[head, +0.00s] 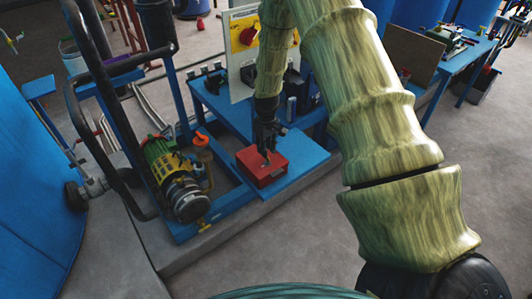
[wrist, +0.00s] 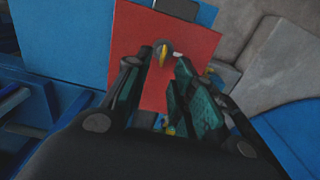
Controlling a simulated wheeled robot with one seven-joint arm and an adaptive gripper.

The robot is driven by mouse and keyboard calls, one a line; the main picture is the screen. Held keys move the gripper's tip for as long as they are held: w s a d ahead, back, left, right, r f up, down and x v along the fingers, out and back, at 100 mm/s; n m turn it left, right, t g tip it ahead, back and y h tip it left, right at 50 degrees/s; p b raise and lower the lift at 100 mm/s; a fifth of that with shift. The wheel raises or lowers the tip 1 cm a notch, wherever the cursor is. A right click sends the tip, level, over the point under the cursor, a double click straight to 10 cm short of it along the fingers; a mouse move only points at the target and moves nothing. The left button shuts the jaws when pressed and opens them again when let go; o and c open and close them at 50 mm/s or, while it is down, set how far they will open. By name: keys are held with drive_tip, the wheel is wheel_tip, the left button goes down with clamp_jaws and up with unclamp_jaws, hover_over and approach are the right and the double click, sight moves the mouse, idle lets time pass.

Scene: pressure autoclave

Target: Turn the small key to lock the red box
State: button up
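The red box (head: 271,177) sits on a blue platform in the middle of the head view. In the wrist view the flat red face of the box (wrist: 195,42) lies under my gripper. A small key (wrist: 163,49), grey with a yellow part, stands out from that face. My gripper (wrist: 162,68) is open, with one finger to each side of the key and a visible gap between them. I cannot tell whether a finger touches the key. In the head view my gripper (head: 266,152) is just above the box, and the key is too small to make out.
A pump with a green motor (head: 168,160) stands left of the box on a blue frame. A pale panel with a yellow plate (head: 245,37) rises behind. A blue workbench (head: 455,55) is at the upper right. Open floor lies at the lower right.

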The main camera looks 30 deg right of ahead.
sight(268, 160)
drive_tip(key=shift+f, duration=1.7)
drive_tip(key=shift+c, duration=0.4)
clamp_jaws()
